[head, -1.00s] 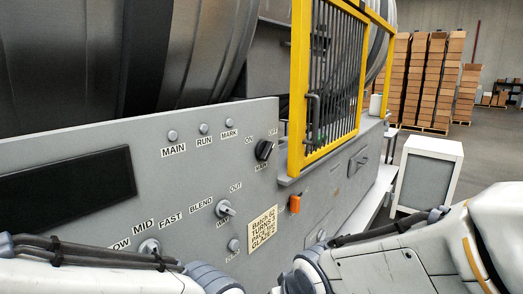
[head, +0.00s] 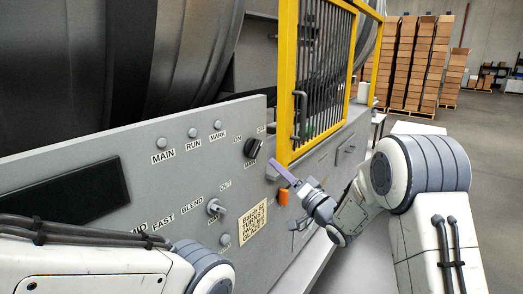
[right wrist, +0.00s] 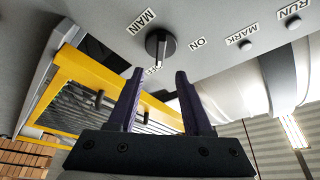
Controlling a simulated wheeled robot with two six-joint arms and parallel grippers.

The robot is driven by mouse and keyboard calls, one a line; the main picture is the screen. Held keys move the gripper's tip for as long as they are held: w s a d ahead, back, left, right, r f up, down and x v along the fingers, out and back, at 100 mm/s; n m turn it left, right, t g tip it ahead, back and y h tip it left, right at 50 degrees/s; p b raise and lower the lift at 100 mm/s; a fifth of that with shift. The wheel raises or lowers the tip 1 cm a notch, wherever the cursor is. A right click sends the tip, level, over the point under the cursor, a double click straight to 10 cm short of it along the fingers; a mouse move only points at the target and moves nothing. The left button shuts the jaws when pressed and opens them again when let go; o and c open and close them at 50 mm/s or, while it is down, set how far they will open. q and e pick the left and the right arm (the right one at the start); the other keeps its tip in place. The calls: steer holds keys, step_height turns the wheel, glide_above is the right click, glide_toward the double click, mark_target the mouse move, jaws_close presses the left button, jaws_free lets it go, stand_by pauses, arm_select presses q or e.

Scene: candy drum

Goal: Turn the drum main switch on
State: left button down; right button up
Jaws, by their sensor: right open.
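The main switch is a black rotary knob (head: 253,148) on the grey panel, between its ON and OFF labels and above a partly hidden MAIN label. It also shows in the right wrist view (right wrist: 160,45), where its pale pointer mark faces the OFF label. My right gripper (head: 277,168) is just right of and below the knob, in front of the panel. In the right wrist view its two purple fingers (right wrist: 159,73) stand apart and empty, with the knob just beyond their tips. My left gripper is out of view; only my left arm shows.
A yellow guard frame (head: 286,84) with bars stands close right of the knob. Indicator lamps (head: 192,132) sit to the left. Stacked boxes (head: 411,65) are far back.

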mark_target(259, 150)
steer(key=p+x, duration=0.3)
steer(key=x, duration=0.5)
steer(key=shift+w+a+r, duration=0.1)
steer(key=shift+a, duration=0.1)
steer(key=shift+w+a, duration=0.15)
steer(key=shift+w, duration=0.1)
jaws_close()
